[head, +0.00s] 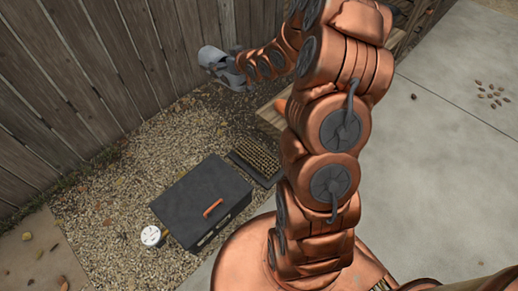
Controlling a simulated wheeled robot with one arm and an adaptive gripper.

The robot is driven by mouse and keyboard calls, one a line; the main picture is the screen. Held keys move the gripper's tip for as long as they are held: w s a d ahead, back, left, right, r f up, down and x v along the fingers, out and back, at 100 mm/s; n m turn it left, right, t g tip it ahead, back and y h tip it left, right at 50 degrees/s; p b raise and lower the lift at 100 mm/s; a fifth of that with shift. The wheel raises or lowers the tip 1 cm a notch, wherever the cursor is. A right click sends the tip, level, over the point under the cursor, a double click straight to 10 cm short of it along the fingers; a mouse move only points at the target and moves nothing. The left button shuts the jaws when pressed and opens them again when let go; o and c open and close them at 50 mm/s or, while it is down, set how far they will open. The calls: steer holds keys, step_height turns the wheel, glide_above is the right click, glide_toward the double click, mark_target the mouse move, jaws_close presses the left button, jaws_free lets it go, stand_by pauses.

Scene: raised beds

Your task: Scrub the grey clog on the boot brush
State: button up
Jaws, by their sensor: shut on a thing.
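The grey clog (211,56) is at the top middle of the head view, in front of the wooden fence. My gripper (235,70) is shut on it, and the clog looks held up clear of the ground. The fingers are small here and partly merge with the clog, so the exact grip is hard to see. The boot brush (256,160) lies on the gravel below and right of the clog, with brown bristles in a dark frame. My arm passes close by its right side. The clog is apart from the brush.
A dark box (180,205) with an orange handle (213,208) stands just left of and nearer than the brush. A white round tin (151,236) is beside it. A wooden fence (90,70) runs along the left. Open paving (450,110) lies at right.

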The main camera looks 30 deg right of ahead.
steer(key=d+f+b, duration=0.4)
steer(key=f+b, duration=0.1)
steer(key=f, duration=0.5)
steer(key=d+f+b, duration=0.4)
steer(key=f, duration=0.6)
steer(key=d+f+b, duration=0.3)
steer(key=f+b, duration=0.2)
steer(key=f, duration=0.4)
steer(key=shift+s+d+f+b, duration=0.3)
steer(key=shift+f+b, duration=2.6)
steer(key=shift+f, duration=2.8)
steer(key=shift+s+d+f+b, duration=0.35)
steer(key=shift+f+b, duration=2.55)
steer(key=shift+f, duration=2.8)
steer(key=shift+s+d+f+b, duration=0.3)
steer(key=shift+f+b, duration=2.6)
steer(key=shift+f, duration=2.8)
steer(key=shift+f, duration=0.55)
